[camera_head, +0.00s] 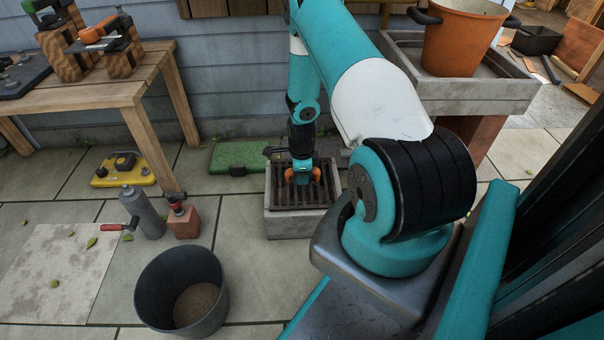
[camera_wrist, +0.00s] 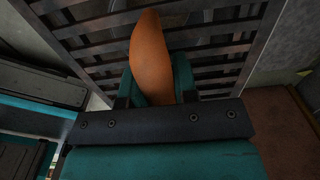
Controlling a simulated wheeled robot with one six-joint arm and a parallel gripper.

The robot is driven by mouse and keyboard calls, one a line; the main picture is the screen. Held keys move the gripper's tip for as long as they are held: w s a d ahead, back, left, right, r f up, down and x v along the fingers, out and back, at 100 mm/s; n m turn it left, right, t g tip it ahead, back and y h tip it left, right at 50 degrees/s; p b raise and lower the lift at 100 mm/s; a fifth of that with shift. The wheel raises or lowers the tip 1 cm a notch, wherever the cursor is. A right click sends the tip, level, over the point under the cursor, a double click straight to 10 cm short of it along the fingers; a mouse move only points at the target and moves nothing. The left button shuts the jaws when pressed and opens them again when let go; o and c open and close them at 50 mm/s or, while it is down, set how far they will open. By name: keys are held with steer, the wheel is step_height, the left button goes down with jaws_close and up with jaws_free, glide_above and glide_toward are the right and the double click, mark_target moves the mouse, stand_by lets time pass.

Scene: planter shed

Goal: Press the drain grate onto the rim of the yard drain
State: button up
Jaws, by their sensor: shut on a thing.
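The drain grate (camera_head: 290,197) is a dark slatted panel at the top of the yard drain (camera_head: 292,224), a grey block-like box on the paving. The grate lies over the drain's opening; I cannot tell whether it is fully seated on the rim. The exact contact is hidden by the finger and the gripper body.
A dark bucket (camera_head: 182,290) of soil stands at front left. A grey bottle (camera_head: 146,212) and a reddish bottle (camera_head: 183,219) are left of the drain. A green case (camera_head: 236,156) lies behind it. A wooden bench (camera_head: 95,92) is at left, and an orange pot (camera_head: 462,38) at right.

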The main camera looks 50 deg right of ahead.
steer(key=shift+f, duration=0.25)
steer(key=o, duration=1)
steer(key=shift+c, duration=0.2)
step_height(320, 180, up, 18)
steer(key=p, duration=0.8)
steer(key=shift+f+p, duration=0.25)
steer(key=shift+p, duration=0.1)
